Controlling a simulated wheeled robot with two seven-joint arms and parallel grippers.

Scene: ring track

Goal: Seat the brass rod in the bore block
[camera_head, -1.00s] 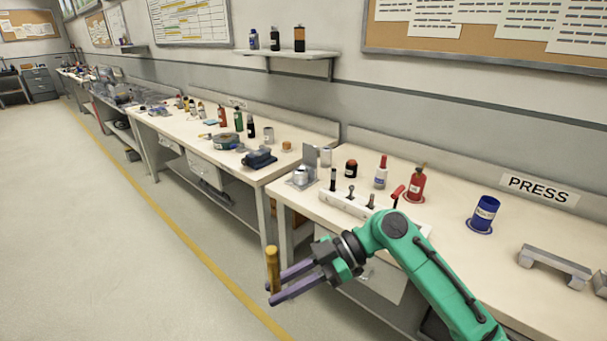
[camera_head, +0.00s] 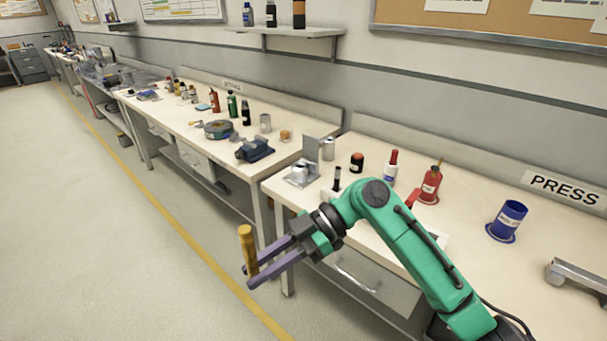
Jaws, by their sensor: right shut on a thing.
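The brass rod (camera_head: 246,243) is held about upright, with a slight tilt, between the purple fingertips of my right gripper (camera_head: 250,273). The gripper is shut on its lower part, and the rod is over the floor in front of the benches, touching nothing else. A metal fixture (camera_head: 300,174) with an upright plate and a silver round part stands at the left end of the near bench, beyond the gripper. I cannot tell whether it is the bore block; no bore shows clearly. My left gripper is not in view.
On the near bench (camera_head: 470,255) stand a red oil can (camera_head: 430,186), a red-topped bottle (camera_head: 390,168), a dark jar (camera_head: 357,162) and a blue can (camera_head: 507,220). A grey bracket (camera_head: 578,280) lies at the right. A vise (camera_head: 255,150) is on the farther bench. The left floor is clear.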

